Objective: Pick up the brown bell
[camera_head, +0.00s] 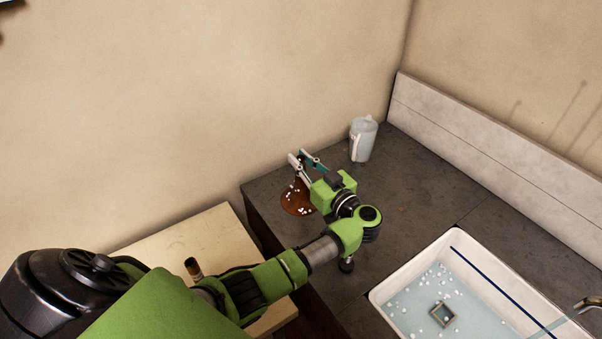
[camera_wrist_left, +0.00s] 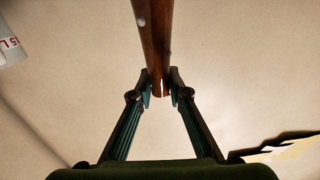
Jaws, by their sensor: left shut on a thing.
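The brown bell (camera_head: 296,201) shows in the head view as a shallow brown round shape with several small white beads on it, at the left end of the dark counter. In the left wrist view the bell (camera_wrist_left: 157,45) appears nearly edge-on as a narrow brown strip, with a white bead on it. My left gripper (camera_head: 303,162) points toward the wall. In the wrist view its fingertips (camera_wrist_left: 160,90) are shut on the bell's edge. Whether the bell touches the counter is unclear. My right gripper is in neither view.
A pale jug (camera_head: 363,140) stands right of the bell on the dark counter (camera_head: 420,190). A white sink (camera_head: 376,298) with bluish water, floating beads and a small square frame lies at lower right. A cream table (camera_head: 205,235) holds a small brown cylinder (camera_head: 193,268).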

